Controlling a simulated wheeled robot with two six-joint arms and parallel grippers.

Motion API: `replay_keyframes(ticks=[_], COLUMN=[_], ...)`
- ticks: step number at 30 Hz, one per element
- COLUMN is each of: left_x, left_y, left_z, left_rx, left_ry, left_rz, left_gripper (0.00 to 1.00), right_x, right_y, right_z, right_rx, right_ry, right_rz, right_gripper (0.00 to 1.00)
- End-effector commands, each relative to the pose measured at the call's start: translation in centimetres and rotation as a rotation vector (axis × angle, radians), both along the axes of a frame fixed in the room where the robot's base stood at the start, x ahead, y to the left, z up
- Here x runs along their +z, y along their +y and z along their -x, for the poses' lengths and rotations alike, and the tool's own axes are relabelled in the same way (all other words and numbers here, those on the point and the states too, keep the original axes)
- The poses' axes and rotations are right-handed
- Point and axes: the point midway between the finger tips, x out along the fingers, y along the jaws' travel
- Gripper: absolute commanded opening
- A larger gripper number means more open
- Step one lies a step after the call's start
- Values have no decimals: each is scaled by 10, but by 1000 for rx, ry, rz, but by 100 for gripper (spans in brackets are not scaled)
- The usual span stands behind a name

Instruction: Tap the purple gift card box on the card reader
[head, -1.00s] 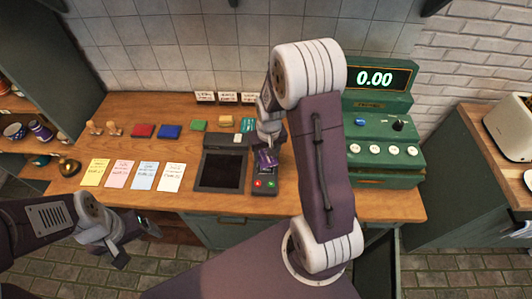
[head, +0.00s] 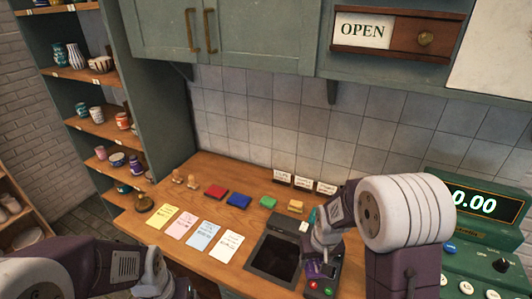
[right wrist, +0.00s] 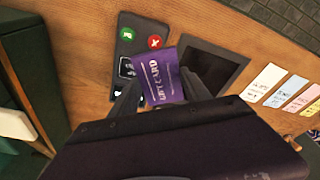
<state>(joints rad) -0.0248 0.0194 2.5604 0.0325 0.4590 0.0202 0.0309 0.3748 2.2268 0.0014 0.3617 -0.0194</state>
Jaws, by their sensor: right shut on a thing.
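The purple gift card box (right wrist: 166,76) is held between the fingers of my right gripper (right wrist: 157,92), which is shut on it. In the head view the box (head: 314,268) shows beneath the right gripper (head: 320,262). The card reader (right wrist: 128,45) is a dark device with a green and a red button; it also shows in the head view (head: 328,278). The box overlaps part of the reader in the wrist view; I cannot tell whether they touch. My left arm is at the bottom left of the head view; its fingers cannot be made out.
A black pad in a dark frame (head: 273,258) lies left of the reader. Colored note cards (head: 192,233) and small colored blocks (head: 238,200) lie farther left on the wooden counter. The green register (head: 480,215) reading 0.00 stands at the right. Shelves with pottery (head: 100,125) are at left.

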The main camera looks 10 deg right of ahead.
Motion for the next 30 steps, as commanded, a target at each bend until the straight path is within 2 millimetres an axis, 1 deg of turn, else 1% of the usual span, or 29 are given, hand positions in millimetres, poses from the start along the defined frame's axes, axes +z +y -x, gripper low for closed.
replay_keyframes(ticks=[1, 3, 6, 30], left_x=[-19, -21, -14, -14], left_y=[0, 0, 0, 0], left_z=[0, 0, 0, 0], left_rx=[0, 0, 0, 0], left_ry=[0, -1, -1, -1], left_rz=[0, 0, 0, 0], left_gripper=[81, 81, 81, 81], right_x=[-18, -20, -16, -16], right_y=[7, 12, 11, 10], right_z=[8, 19, 27, 26], right_rx=[19, 27, 17, 12], right_ry=[3, 14, 27, 26], right_rz=[0, 0, -1, -2], right_gripper=[17, 17, 17, 17])
